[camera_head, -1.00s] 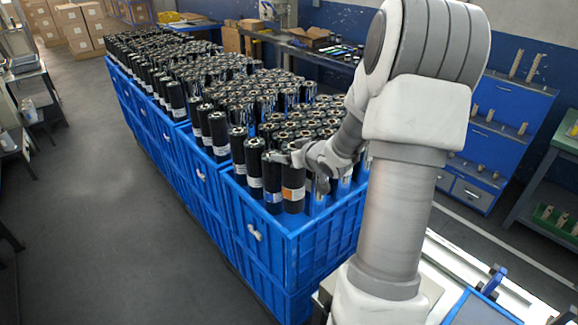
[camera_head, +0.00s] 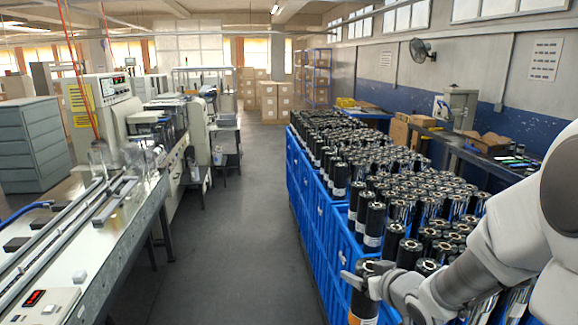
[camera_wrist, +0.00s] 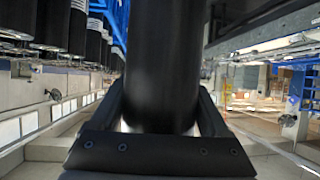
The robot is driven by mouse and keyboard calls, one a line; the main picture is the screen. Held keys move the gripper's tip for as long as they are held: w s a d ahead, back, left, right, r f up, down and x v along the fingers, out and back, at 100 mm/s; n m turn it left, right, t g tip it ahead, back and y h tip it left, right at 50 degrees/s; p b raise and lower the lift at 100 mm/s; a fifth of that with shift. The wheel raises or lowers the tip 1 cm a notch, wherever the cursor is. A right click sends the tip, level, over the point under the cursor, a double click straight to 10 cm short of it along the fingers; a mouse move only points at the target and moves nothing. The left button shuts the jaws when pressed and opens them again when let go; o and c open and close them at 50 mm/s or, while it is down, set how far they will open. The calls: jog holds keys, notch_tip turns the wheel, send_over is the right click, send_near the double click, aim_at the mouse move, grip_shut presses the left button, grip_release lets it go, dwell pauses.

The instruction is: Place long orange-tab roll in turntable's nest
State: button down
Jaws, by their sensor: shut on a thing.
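My gripper (camera_head: 361,280) is shut on a black roll (camera_head: 362,305) near its top. An orange label (camera_head: 362,320) shows on the roll at the bottom edge of the body camera view. The roll is upright, at the near end of the blue crates, and its lower part is cut off. In the wrist view the black roll (camera_wrist: 163,60) stands between the fingers and fills the middle. I cannot make out the turntable or its nest in either current view.
Blue crates (camera_head: 312,215) full of other black rolls run along the right of the aisle, close beside my gripper. A long machine bench (camera_head: 110,245) with rails stands on the left. The grey floor (camera_head: 245,230) between them is clear.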

notch_tip(320, 180, down, 11)
jog(key=w+a+m+h, duration=0.1)
jog(key=a+m+h, duration=0.1)
jog(key=m+h, duration=0.1)
jog(key=shift+w+a+t, duration=0.2)
jog(key=shift+a+t, duration=0.1)
jog(key=shift+a, duration=0.05)
dwell(0.4)
